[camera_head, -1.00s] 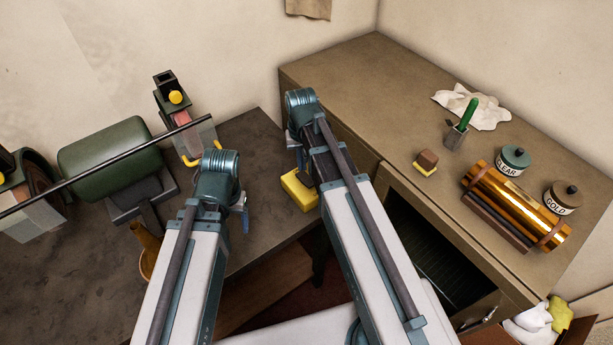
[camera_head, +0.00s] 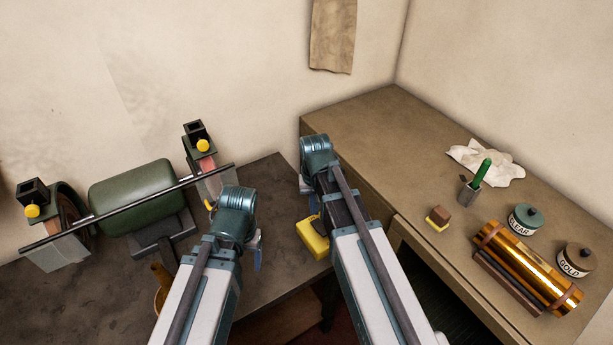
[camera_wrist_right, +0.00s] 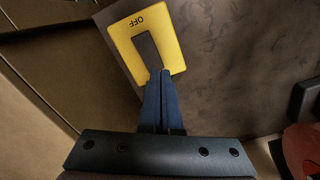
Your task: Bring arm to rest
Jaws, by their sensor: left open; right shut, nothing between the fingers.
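My left arm reaches in from the bottom of the head view. Only a small blue part of my left gripper (camera_head: 257,262) shows beside its wrist, and it is open and holds nothing that I can see. My right arm ends near a yellow block (camera_head: 312,238) at the right end of the dark bench. In the right wrist view my right gripper (camera_wrist_right: 164,72) is shut and empty. Its fingertips lie over the lower edge of a yellow frame marked OFF (camera_wrist_right: 172,28); I cannot tell whether they touch. In the head view my right arm hides this gripper's fingers.
A buffing machine (camera_head: 138,196) with a long rod stands left on the dark bench (camera_head: 85,290). The brown cabinet (camera_head: 385,125) at right holds a white cloth (camera_head: 500,165), a green-handled tool (camera_head: 482,172), jars (camera_head: 524,219) and a brass cylinder (camera_head: 532,265). The cabinet's back left is clear.

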